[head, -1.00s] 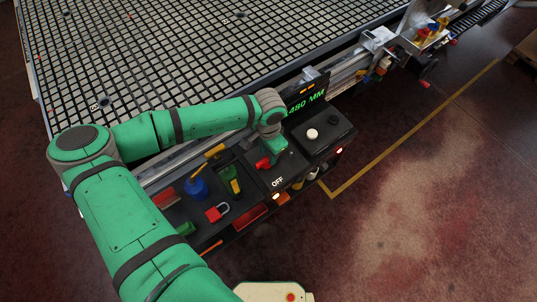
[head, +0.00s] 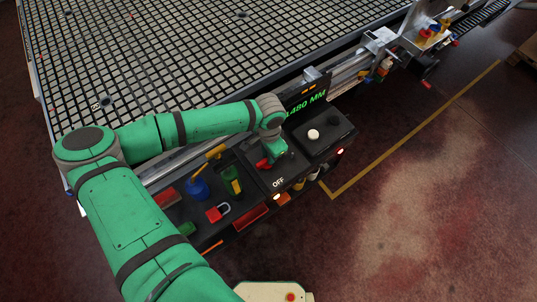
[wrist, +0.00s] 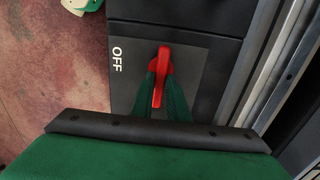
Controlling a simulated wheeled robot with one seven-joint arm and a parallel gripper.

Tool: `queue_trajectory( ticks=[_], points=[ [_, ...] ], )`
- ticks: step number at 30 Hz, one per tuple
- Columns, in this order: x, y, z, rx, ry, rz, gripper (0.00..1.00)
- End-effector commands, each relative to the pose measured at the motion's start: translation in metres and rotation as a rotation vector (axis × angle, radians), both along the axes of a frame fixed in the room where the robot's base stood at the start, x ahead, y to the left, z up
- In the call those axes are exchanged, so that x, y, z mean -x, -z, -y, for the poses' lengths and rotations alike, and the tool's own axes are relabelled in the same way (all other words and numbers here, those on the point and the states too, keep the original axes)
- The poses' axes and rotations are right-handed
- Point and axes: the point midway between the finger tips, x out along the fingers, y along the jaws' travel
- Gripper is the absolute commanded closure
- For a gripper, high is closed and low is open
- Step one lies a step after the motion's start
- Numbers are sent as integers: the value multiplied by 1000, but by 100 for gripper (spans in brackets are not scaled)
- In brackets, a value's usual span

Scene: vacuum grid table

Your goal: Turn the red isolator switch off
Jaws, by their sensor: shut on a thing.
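The red isolator switch (wrist: 161,73) is a red handle on a dark grey panel (wrist: 195,68), with a white OFF label (wrist: 117,60) at the left in the wrist view. The handle lies along the picture's vertical there and does not point at OFF. My gripper (wrist: 162,85) is shut on the handle, one green finger on each side. In the head view the red handle (head: 263,163) shows beside my gripper (head: 271,155), which hides part of it. The OFF label (head: 278,183) is below it there.
A black box with a white knob (head: 313,134) and the green-lit display (head: 306,102) stand right of the switch. A red padlock (head: 217,212), a blue item (head: 197,188) and a green-yellow item (head: 233,182) lie left. The grid table (head: 200,50) is behind.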

Motion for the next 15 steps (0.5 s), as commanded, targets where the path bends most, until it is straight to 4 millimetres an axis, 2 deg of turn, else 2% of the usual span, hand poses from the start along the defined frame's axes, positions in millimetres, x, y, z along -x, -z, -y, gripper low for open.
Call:
queue_trajectory(
  ticks=[8,15],
  points=[
    [1,0,1,1,133,1,100],
    [3,0,2,0,344,2,100]
  ],
)
